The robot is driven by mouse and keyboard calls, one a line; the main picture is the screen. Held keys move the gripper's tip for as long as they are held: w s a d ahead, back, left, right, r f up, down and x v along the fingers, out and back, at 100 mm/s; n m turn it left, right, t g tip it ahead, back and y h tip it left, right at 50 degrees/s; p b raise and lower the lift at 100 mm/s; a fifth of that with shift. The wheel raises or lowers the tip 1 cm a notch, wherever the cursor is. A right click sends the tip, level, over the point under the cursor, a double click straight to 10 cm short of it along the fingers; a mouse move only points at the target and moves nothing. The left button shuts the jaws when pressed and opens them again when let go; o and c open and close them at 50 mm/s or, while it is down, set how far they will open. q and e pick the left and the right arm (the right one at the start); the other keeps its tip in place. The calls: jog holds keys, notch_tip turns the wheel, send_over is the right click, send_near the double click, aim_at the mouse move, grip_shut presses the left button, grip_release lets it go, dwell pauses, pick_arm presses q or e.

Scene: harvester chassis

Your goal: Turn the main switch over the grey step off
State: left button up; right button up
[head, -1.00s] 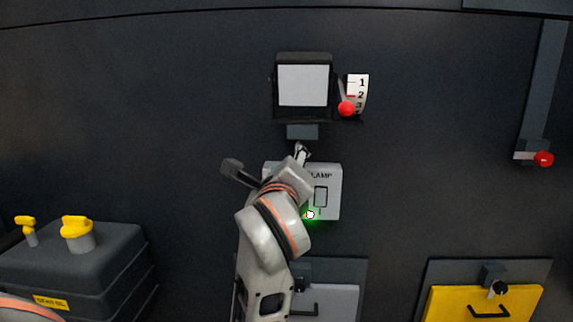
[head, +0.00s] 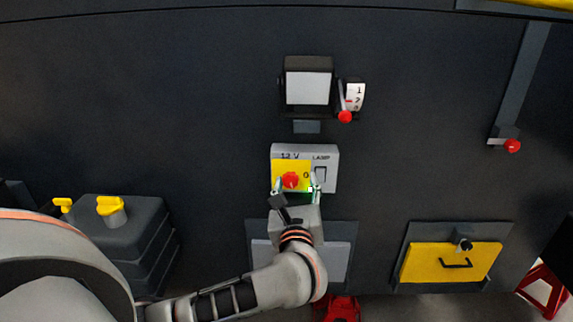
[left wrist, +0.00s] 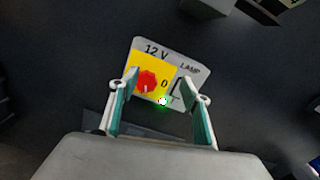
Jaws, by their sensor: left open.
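The main switch is a red rotary knob (head: 290,179) on the yellow plate of a 12 V box (head: 330,166). In the left wrist view the red knob (left wrist: 148,80) has a "0" mark on its right; its pointing direction is hard to tell. My left gripper (head: 296,187) is open in front of the box's lower part, pointing at it. In the left wrist view the left gripper's fingers (left wrist: 158,84) straddle the knob, which sits closer to the left finger. No contact is clear. A light-grey panel (head: 337,262), likely the grey step, lies below, partly behind my arm. The right gripper is not seen.
Above the box are a square panel (head: 308,88) and a red-knobbed lever (head: 345,116). A yellow panel (head: 420,262) is lower right. A dark tank with yellow caps (head: 111,210) is left.

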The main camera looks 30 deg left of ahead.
aim_at(290, 184)
pick_arm(q)
notch_tip(290, 184, down, 4)
jog(key=s+m+p, duration=0.2)
jog(key=x, duration=0.6)
jog(key=shift+a, duration=0.25)
jog(key=shift+w+a+f, duration=0.1)
jog(key=shift+w+a, duration=0.25)
jog(key=shift+w, duration=0.25)
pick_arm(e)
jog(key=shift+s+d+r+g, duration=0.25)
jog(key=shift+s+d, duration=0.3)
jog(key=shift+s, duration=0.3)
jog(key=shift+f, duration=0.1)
pick_arm(q)
jog(key=c, duration=1.1)
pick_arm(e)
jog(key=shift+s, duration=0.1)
